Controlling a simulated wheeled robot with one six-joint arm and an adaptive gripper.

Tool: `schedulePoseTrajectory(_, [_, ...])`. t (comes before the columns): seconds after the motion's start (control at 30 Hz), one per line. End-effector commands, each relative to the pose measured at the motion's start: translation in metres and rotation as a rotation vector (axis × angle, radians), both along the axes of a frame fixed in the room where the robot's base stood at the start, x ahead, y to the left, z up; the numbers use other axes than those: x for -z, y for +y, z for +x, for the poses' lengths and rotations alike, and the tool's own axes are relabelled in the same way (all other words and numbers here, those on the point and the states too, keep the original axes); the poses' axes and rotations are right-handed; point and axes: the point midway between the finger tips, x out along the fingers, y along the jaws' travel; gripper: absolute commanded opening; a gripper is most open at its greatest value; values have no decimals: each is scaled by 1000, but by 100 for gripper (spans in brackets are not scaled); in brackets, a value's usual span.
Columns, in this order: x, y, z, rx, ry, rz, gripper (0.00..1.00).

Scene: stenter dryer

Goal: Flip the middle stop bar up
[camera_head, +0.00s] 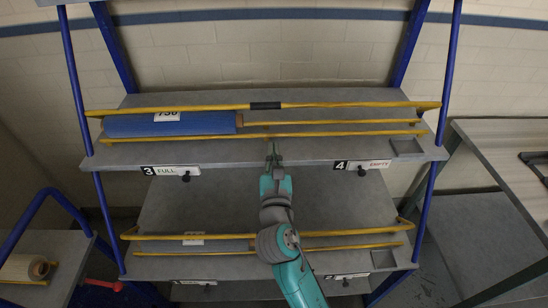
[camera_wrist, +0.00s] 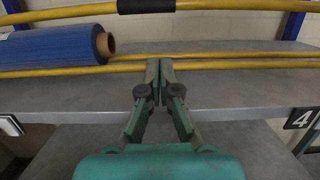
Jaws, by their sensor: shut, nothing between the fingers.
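The upper shelf (camera_head: 300,151) carries several long yellow bars. One yellow bar with a black sleeve (camera_head: 265,106) spans the back; its sleeve also shows at the top of the wrist view (camera_wrist: 146,6). A front yellow bar (camera_head: 350,134) runs low along the shelf, with another yellow bar (camera_head: 340,123) behind it. I cannot tell for certain which is the middle stop bar. My gripper (camera_head: 271,144) is shut and empty at the middle of the shelf. In the wrist view its fingertips (camera_wrist: 160,65) overlap the front bar (camera_wrist: 230,66); contact is unclear.
A blue roll (camera_head: 190,124) lies on the upper shelf to the left. Signs 3 FULL (camera_head: 170,171) and 4 EMPTY (camera_head: 361,165) hang at the shelf front. A lower shelf (camera_head: 200,205) with yellow bars (camera_head: 185,237) is below. Blue posts (camera_head: 77,80) stand at the sides.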

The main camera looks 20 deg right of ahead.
Motion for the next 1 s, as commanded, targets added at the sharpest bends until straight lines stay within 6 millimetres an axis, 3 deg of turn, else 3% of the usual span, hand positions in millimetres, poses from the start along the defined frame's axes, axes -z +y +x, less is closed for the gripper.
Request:
schedulePoseTrajectory(0.3, [-12, -18, 54, 2, -2, 2, 0])
schedulePoseTrajectory(0.6, [-41, -23, 70, 0, -1, 1, 0])
schedulePoseTrajectory(1.0, [-44, -24, 72, -1, 1, 0, 0])
